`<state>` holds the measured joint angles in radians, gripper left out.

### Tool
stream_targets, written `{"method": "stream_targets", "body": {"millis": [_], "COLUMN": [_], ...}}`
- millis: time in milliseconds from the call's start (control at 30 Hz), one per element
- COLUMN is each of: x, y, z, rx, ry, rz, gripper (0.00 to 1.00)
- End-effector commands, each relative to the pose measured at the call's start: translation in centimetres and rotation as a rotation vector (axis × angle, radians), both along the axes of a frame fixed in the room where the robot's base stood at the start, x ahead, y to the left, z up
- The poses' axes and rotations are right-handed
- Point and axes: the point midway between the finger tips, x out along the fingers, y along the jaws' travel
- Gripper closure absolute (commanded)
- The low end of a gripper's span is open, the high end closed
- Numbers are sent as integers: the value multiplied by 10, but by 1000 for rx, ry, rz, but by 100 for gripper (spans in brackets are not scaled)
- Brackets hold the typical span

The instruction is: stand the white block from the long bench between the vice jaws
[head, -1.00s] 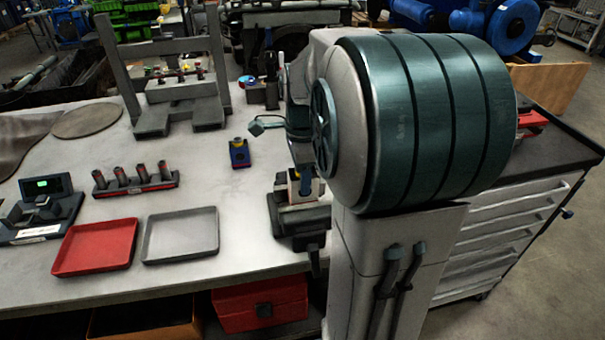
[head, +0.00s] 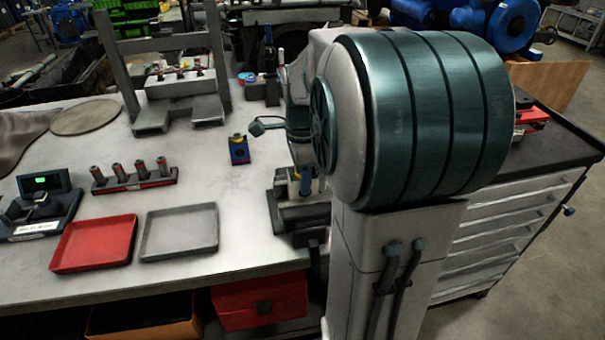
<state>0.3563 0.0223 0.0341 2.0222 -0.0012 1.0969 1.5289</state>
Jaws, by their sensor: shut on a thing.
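The vice (head: 287,214) stands on the bench's front right, partly hidden behind my arm. My gripper (head: 306,183) is at the vice, just above its jaws, mostly hidden by my own arm. It is shut on a small pale thing, which seems to be the white block (head: 294,188). Only a narrow strip of the block shows, roughly upright. I cannot tell whether it sits between the jaws or touches them.
On the long bench are a red tray (head: 94,245), a grey tray (head: 180,234), a rack of several cylinders (head: 134,179), a small blue block-like fixture (head: 239,150), a scale (head: 43,207) and a press frame (head: 178,108). A drawer cabinet (head: 505,220) stands at right.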

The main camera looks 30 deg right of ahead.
Motion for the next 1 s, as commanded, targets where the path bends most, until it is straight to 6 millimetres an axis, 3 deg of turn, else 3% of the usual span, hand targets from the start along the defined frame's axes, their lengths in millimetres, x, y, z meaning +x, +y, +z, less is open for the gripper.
{"method": "stream_targets", "body": {"millis": [333, 367, 433, 633, 667, 700, 733, 1000], "x": [0, 0, 0, 0, 0, 0, 0, 0], "y": [0, 0, 0, 0, 0, 0, 0, 0], "z": [-3, -3, -3, -3, -4, -4, -4, -3], "rx": [0, 0, 0, 0, 0, 0, 0, 0], "ry": [-1, -1, -1, -1, 1, 1, 1, 0], "rz": [0, 0, 0, 0, 0, 0, 0, 0], "gripper": [83, 57, 38, 35, 32, 21, 17, 17]}}
